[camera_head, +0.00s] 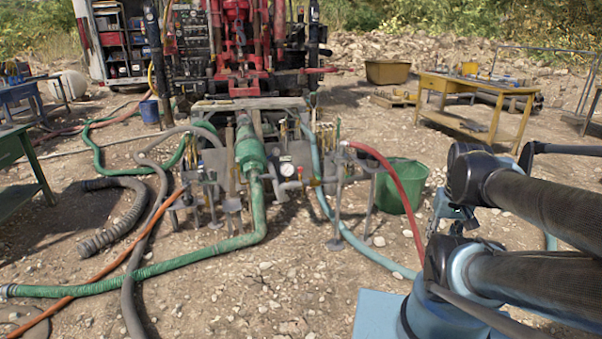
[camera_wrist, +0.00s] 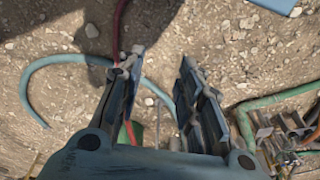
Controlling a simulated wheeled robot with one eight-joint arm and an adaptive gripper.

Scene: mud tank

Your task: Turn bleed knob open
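The bleed knob is too small to single out. My gripper (camera_wrist: 160,60) is open and empty in the wrist view, its two dark fingers spread over bare ground and hoses. The gripper is apart from the manifold, whose metal parts (camera_wrist: 290,138) show at the lower right of the wrist view. My arm fills the right of the head view.
A green bucket (camera_head: 402,186) stands right of the manifold. A red hose (camera_head: 398,180), a light blue hose (camera_head: 345,232) and a thick green hose (camera_head: 205,248) run from it over stony ground. A yellow table (camera_head: 470,86) and a red drilling rig (camera_head: 240,50) stand behind.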

